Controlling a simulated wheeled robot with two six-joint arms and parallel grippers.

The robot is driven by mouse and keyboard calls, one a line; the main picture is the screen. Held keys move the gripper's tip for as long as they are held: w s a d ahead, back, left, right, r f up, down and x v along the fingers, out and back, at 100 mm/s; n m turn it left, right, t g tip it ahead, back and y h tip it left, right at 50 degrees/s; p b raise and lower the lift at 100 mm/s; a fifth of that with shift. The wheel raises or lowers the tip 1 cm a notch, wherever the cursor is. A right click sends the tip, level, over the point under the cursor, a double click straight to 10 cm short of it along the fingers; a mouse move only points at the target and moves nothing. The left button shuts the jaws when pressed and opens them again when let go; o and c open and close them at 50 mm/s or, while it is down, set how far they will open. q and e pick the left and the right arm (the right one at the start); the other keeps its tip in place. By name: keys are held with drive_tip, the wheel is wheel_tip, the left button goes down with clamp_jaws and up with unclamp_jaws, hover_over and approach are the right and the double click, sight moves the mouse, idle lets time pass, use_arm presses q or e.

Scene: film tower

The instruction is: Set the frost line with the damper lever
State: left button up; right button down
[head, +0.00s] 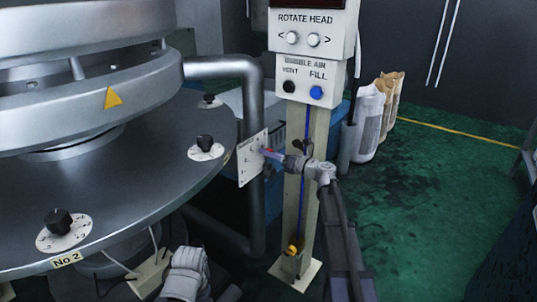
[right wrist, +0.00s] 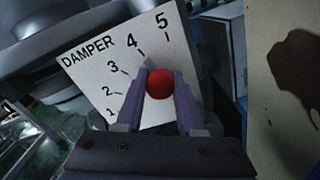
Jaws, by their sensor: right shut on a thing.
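The damper plate (head: 251,158) is a white panel on the grey pipe beside the machine. In the right wrist view the damper plate (right wrist: 100,72) reads DAMPER, with marks 1 to 5 in an arc. The damper lever's red ball knob (right wrist: 160,84) sits between the two fingers of my right gripper (right wrist: 160,95), below the marks 4 and 5. My right gripper (head: 270,155) is shut on it in front of the plate. The lever's shaft and pivot are hidden, so its exact setting cannot be told. My left gripper's fingers do not show.
A control post (head: 315,130) with ROTATE HEAD and bubble air buttons stands close behind my right gripper. The round machine table (head: 110,190) with black dials is at left. Several sacks (head: 372,115) stand behind. Green floor (head: 420,190) is open at right.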

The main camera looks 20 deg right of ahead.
drive_tip(key=shift+s+a, duration=0.15)
drive_tip(key=c, duration=0.5)
unclamp_jaws()
drive_tip(key=shift+c, duration=0.2)
drive_tip(key=v, duration=0.7)
drive_tip(key=shift+s+d, duration=0.25)
drive_tip(key=shift+d, duration=0.1)
